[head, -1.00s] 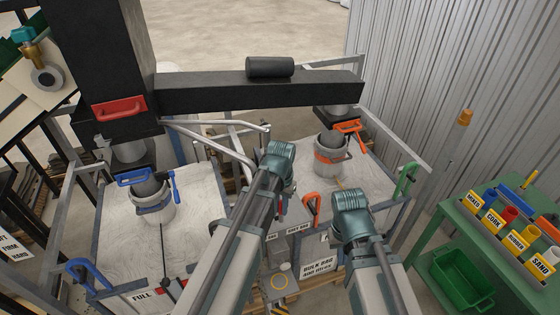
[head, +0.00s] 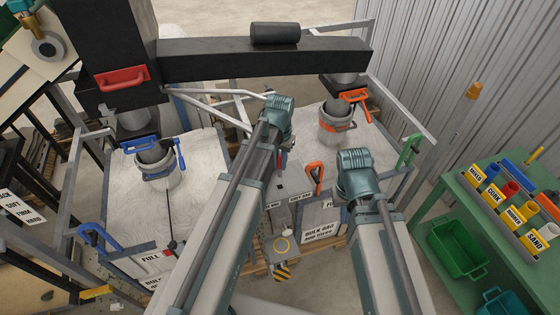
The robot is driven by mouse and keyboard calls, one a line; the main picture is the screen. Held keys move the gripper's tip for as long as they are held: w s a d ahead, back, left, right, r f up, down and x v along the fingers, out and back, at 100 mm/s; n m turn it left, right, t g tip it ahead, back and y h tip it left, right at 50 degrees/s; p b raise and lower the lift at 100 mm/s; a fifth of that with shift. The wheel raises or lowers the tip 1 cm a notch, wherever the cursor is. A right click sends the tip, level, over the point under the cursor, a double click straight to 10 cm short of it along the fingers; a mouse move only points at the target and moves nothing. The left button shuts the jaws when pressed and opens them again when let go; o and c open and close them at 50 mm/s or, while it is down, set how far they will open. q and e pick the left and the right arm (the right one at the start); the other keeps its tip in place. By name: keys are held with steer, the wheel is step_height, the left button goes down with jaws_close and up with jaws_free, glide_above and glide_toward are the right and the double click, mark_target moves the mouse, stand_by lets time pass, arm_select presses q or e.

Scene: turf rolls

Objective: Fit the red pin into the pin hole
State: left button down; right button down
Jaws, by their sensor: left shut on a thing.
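My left gripper (head: 278,142) is at the end of the arm in the middle of the head view, its fingers mostly hidden behind its own wrist and arm. It is shut on what looks like the red pin (head: 282,158), of which only a small red patch shows beside the arm. It is above the grey post with small labels, between the two white bags. My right gripper (head: 357,185) is to the right, its fingers hidden under its wrist, so I cannot see whether it is open. I cannot make out the pin hole.
A left white bag (head: 190,200) hangs under a spout with a blue clamp (head: 140,144). A right bag has an orange clamp (head: 355,97). An orange handle (head: 316,172) stands between my arms. A green table (head: 455,210) with colored cups is at the right.

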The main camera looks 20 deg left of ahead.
mark_target(280, 176)
arm_select(q)
steer(key=shift+f+b, duration=2.35)
steer(key=shift+f, duration=0.2)
steer(key=shift+f+b, duration=2.6)
steer(key=c, duration=0.7)
jaws_free()
steer(key=shift+r, duration=0.1)
steer(key=shift+c, duration=0.2)
step_height(280, 176, up, 12)
steer(key=p, duration=1.2)
